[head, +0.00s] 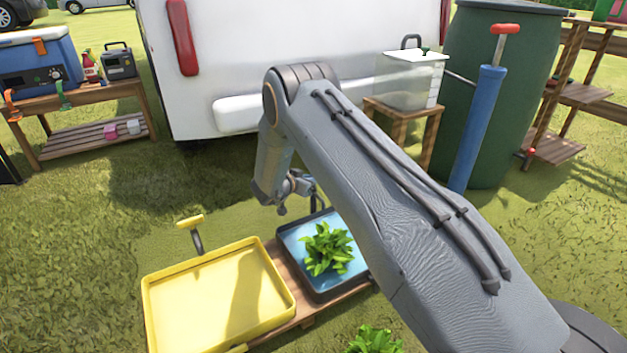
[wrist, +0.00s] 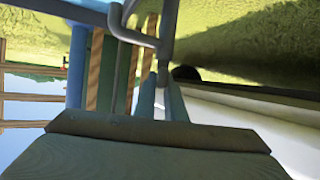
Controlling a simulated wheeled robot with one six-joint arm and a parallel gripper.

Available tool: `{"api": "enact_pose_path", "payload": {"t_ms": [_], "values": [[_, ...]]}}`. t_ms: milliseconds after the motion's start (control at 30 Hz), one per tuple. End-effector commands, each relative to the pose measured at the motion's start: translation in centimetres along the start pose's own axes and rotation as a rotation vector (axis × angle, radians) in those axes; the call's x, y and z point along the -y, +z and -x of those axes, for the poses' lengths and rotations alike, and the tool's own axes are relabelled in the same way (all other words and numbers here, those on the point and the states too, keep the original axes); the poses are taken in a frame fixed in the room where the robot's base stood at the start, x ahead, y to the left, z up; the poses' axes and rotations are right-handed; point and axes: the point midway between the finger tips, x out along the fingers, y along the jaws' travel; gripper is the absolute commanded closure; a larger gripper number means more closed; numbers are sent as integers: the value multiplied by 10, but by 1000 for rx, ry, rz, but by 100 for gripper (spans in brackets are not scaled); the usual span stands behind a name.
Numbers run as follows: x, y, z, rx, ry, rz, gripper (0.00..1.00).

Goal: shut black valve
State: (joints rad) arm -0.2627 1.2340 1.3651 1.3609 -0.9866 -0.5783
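The black tray (head: 303,287) holds blue water and a leafy green plant (head: 328,248). At its far edge a dark pipe, which looks like the black valve (head: 316,202), rises just right of my gripper. My gripper (head: 284,206) hangs from my arm beside this pipe; I cannot tell whether they touch. The wrist view shows two narrow finger-like parts (wrist: 162,100) close together beyond a broad grey-green surface, with a bent grey pipe (wrist: 143,40) near them. Whether the fingers are open or shut is unclear.
A yellow tray (head: 150,312) with a yellow valve (head: 190,221) stands left of the black tray. Behind are a white trailer (head: 300,50), a clear tank (head: 408,85), a green barrel (head: 500,60) and a blue pump (head: 478,125). Grass left of the trays is clear.

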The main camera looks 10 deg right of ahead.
Motion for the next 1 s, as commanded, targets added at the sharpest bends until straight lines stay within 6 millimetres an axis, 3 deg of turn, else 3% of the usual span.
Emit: {"api": "enact_pose_path", "payload": {"t_ms": [267, 700, 1000], "values": [[1, 0, -1, -2, 22, -12, 100], [2, 2, -3, -4, 314, -135, 100], [1, 0, -1, 0, 414, -174, 100]]}}
